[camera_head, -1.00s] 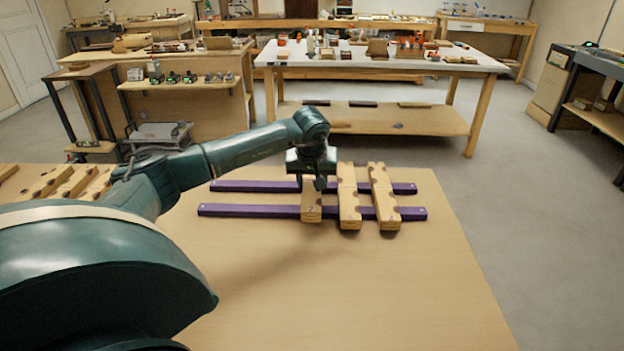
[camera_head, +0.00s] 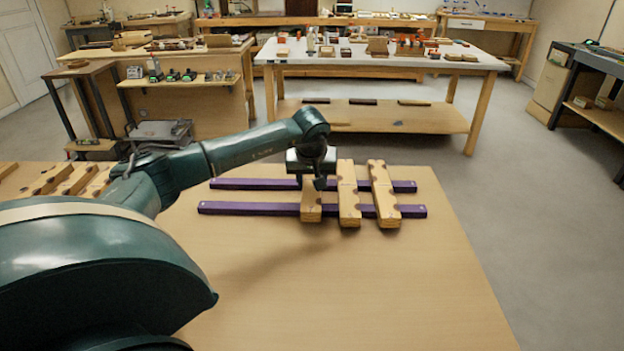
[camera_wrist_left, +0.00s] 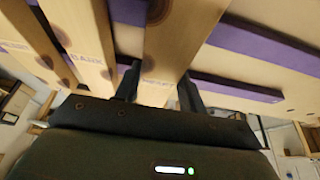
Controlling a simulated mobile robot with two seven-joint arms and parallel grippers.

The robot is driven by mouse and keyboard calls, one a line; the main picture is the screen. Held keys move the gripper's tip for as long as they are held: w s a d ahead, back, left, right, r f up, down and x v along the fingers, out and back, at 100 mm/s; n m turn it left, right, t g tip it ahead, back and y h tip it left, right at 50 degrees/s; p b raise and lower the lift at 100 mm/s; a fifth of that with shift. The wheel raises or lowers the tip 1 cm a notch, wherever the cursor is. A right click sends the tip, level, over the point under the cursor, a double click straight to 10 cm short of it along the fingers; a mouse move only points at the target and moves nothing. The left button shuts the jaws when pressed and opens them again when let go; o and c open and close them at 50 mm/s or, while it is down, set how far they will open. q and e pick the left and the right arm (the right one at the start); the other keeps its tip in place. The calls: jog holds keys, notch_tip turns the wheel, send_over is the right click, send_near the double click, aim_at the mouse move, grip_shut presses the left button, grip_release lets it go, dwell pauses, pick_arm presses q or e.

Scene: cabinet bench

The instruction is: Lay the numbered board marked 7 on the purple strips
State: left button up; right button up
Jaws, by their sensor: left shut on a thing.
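Two purple strips lie parallel across the bench, a far one (camera_head: 250,184) and a near one (camera_head: 245,208). Three light wooden boards with dark spots lie crosswise over them: a left board (camera_head: 311,208), a middle board (camera_head: 348,200) and a right board (camera_head: 384,197). My left gripper (camera_head: 318,181) is over the left board, its fingers shut on that board's sides. In the left wrist view the held board (camera_wrist_left: 172,45) is between the fingers (camera_wrist_left: 160,88). I cannot read a 7 on it, or tell whether it touches both strips. My right gripper is not in view.
More wooden boards (camera_head: 75,179) lie at the bench's left end, partly behind my arm. The strips are bare left of the held board and for a short length at their right ends. The bench front (camera_head: 350,290) is clear. A white-topped table (camera_head: 380,59) stands beyond.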

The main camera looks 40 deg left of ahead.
pick_arm(q)
jog(key=shift+f, duration=0.25)
jog(key=shift+f, duration=0.2)
jog(key=shift+f+b, duration=0.15)
jog(key=shift+b, duration=0.15)
dwell(0.6)
dwell(0.5)
jog(key=o, duration=1.2)
jog(key=shift+c, duration=0.2)
jog(key=shift+f, duration=0.1)
